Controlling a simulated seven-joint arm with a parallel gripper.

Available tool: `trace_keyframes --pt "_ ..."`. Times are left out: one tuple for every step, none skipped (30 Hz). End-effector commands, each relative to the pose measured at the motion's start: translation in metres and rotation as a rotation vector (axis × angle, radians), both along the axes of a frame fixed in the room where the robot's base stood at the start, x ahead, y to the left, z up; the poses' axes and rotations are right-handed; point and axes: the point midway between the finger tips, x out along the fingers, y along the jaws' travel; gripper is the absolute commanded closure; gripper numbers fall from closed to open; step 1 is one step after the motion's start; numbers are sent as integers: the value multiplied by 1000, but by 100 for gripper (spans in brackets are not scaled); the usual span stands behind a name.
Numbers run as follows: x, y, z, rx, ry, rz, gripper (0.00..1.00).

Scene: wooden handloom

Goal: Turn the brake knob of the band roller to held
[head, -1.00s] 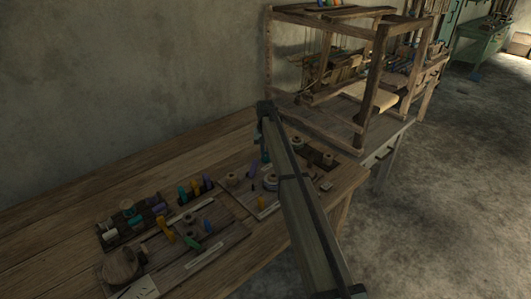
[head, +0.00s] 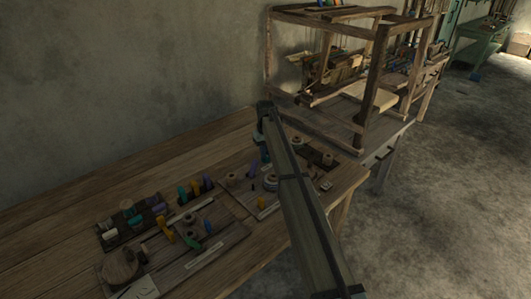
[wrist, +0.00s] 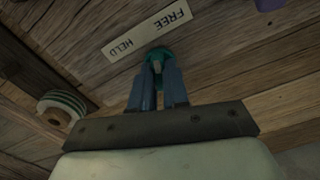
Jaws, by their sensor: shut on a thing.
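In the wrist view my gripper (wrist: 158,75) has its two blue-grey fingers shut on the teal brake knob (wrist: 158,53). Only the knob's far part shows beyond the fingertips. A pale label plate (wrist: 146,32) lies on the wood just past the knob. It reads FREE toward the right and HELD toward the left, upside down. The knob sits beside the plate, between the two words; which word it points to I cannot tell. In the head view my arm covers the knob and fingertips.
A spool with green and white bands (wrist: 62,108) lies left of my gripper. Bobbins and cones (head: 190,190) stand in trays on the wooden bench (head: 60,215). The loom frame (head: 372,85) rises behind my arm. The bench's left part is clear.

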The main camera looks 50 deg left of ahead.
Motion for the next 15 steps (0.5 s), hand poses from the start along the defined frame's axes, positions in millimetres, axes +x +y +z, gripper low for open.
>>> trace_keyframes --pt "0 0 0 0 0 46 100" --pt "0 0 0 0 0 74 100" --pt "0 0 0 0 0 112 100" --pt "0 0 0 0 0 141 100" --pt "0 0 0 0 0 169 100" --pt "0 0 0 0 0 207 100" --pt "0 0 0 0 0 236 100" --pt "0 0 0 0 0 264 100" --pt "0 0 0 0 0 302 100" --pt "0 0 0 0 0 330 100" --pt "0 0 0 0 0 359 100" --pt "0 0 0 0 0 397 100" --pt "0 0 0 0 0 425 100" --pt "0 0 0 0 0 454 100" --pt "0 0 0 0 0 491 100"
